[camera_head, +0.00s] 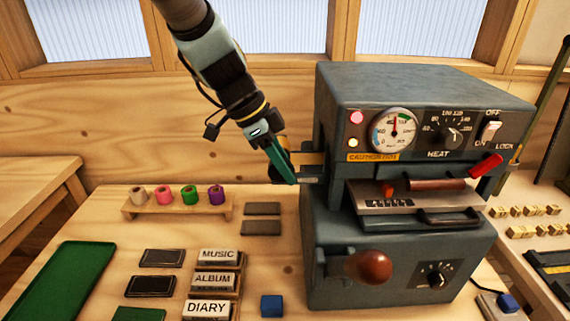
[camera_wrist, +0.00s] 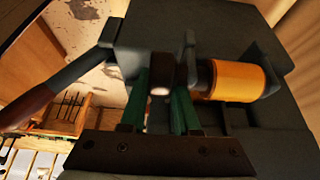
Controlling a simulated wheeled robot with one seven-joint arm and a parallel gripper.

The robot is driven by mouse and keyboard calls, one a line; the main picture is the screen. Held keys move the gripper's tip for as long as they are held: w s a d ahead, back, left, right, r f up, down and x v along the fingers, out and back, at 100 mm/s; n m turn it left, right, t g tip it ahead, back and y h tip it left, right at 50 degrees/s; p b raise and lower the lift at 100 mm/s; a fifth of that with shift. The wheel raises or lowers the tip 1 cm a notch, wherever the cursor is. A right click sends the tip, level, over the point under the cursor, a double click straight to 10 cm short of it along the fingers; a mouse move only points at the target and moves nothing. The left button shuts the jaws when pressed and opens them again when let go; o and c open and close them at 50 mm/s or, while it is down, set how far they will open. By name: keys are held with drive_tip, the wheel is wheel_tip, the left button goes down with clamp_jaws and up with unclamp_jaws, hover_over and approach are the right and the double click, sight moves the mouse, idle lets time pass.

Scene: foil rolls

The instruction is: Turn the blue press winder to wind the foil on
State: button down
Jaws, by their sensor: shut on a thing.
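The blue-grey press (camera_head: 410,85) stands at the right of the bench. A gold foil roll (camera_wrist: 236,80) sits on its left side; a strip of gold also shows in the head view (camera_head: 312,158). The winder, a dark round knob (camera_wrist: 160,72) with a pale end, is beside the roll. My gripper (camera_head: 284,166) reaches the press's left side from above. In the wrist view its green fingers (camera_wrist: 161,95) are shut on the winder, one on each side. In the head view the winder is hidden behind my gripper.
A wooden rack (camera_head: 180,213) with several coloured foil rolls stands left. Type blocks (camera_head: 215,282), dark plates (camera_head: 155,258), a green tray (camera_head: 62,285) and a blue block (camera_head: 271,306) lie in front. A lever with a brown knob (camera_head: 375,266) juts from the press.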

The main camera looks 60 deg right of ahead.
drive_tip(key=shift+t+y, duration=0.3)
drive_tip(key=shift+t, duration=0.2)
drive_tip(key=c, duration=0.6)
unclamp_jaws()
drive_tip(key=shift+c, duration=0.2)
drive_tip(key=b+v, duration=0.2)
drive_tip(key=v, duration=0.8)
drive_tip(key=shift+r, duration=0.35)
